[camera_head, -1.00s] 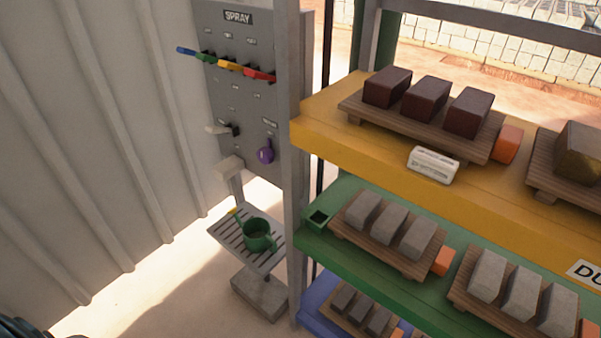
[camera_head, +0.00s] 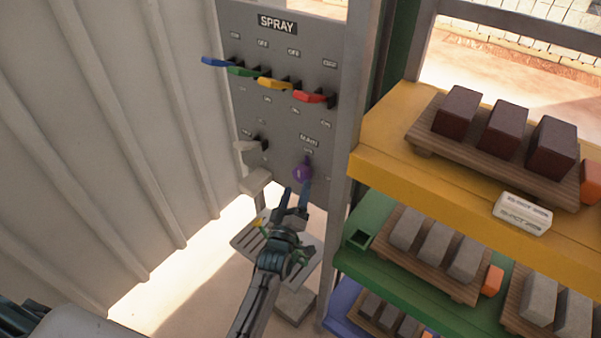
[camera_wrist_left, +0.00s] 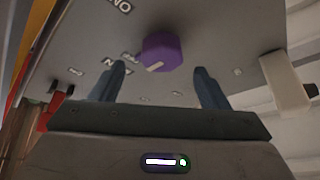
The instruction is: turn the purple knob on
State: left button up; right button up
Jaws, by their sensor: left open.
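The purple knob (camera_head: 303,172) sits low on the grey SPRAY panel (camera_head: 230,100). In the left wrist view the knob (camera_wrist_left: 161,52) has a pale pointer line and shows beyond and between the fingertips. My left gripper (camera_head: 293,194) is open and empty, just below and in front of the knob. In the left wrist view its two fingers (camera_wrist_left: 160,80) stand apart, with the knob clear of them. Small labels lie around the knob, one reading NO or ON from this angle. My right gripper is not in view.
Blue, green, yellow and red levers (camera_head: 309,97) stick out above the knob, and a white lever (camera_head: 247,146) is to its left. A shelf (camera_head: 380,167) with block trays stands close on the right.

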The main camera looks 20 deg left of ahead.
aim_at(300, 178)
pick_arm(q)
jog(key=p+x, duration=0.1)
jog(key=x, duration=0.4)
jog(key=shift+w+a, duration=0.1)
jog(key=shift+w, duration=0.2)
jog(key=c, duration=1)
jog(key=shift+o, duration=0.2)
jog(key=shift+f, duration=0.1)
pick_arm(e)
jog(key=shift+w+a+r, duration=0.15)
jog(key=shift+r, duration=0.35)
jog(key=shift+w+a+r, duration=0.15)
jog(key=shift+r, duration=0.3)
